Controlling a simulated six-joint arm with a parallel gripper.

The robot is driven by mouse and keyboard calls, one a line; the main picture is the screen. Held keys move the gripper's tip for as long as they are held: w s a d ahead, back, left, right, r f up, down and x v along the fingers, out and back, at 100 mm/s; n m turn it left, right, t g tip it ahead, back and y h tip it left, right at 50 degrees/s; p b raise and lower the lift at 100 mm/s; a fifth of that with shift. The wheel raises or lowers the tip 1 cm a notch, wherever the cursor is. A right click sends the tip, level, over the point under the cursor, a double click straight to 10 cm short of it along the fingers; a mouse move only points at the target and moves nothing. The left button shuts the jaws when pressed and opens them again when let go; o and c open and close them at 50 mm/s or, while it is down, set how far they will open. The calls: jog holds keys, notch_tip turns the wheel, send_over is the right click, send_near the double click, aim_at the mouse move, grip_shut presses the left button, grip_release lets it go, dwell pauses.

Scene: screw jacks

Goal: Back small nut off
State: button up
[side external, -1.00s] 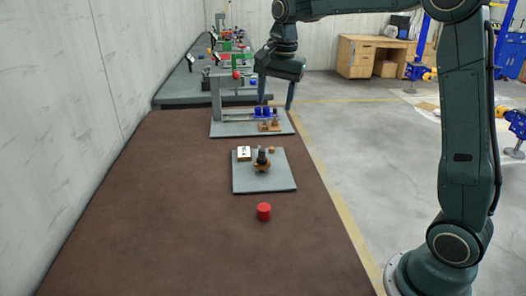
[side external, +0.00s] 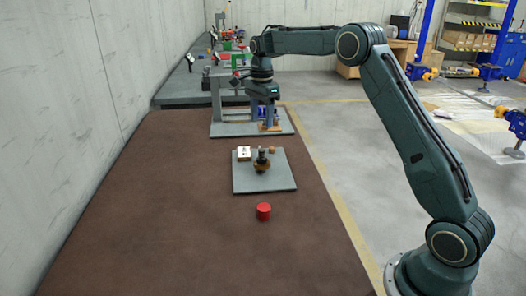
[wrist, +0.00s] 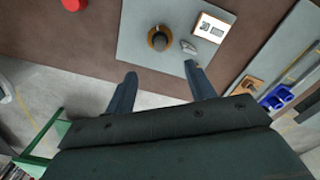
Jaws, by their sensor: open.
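A small screw jack (side external: 262,163) with a dark top and a round brown nut-like body stands upright on a grey plate (side external: 240,184). In the wrist view the jack (wrist: 160,39) is a dark post with a brown ring around it. A small loose-looking piece (side external: 272,150) sits behind it; it looks grey in the wrist view (wrist: 188,47). Which part is the small nut is hard to tell. My gripper (side external: 265,127) is open and empty, beyond the jack, over the rear plate in the side view. In the wrist view its fingers (wrist: 160,72) are apart, with the jack beyond their tips.
A white block (side external: 243,153) with a dark-marked face stands on the jack's plate. A red cylinder (side external: 263,212) is in front on the brown table. A rear plate (side external: 226,131) carries a grey frame, blue parts and a brown block (side external: 270,128).

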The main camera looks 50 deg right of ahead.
aim_at(262, 149)
jog(key=shift+f, duration=0.1)
notch_tip(262, 149, down, 14)
jog(key=shift+r, duration=0.25)
dwell(0.5)
jog(key=c, duration=1)
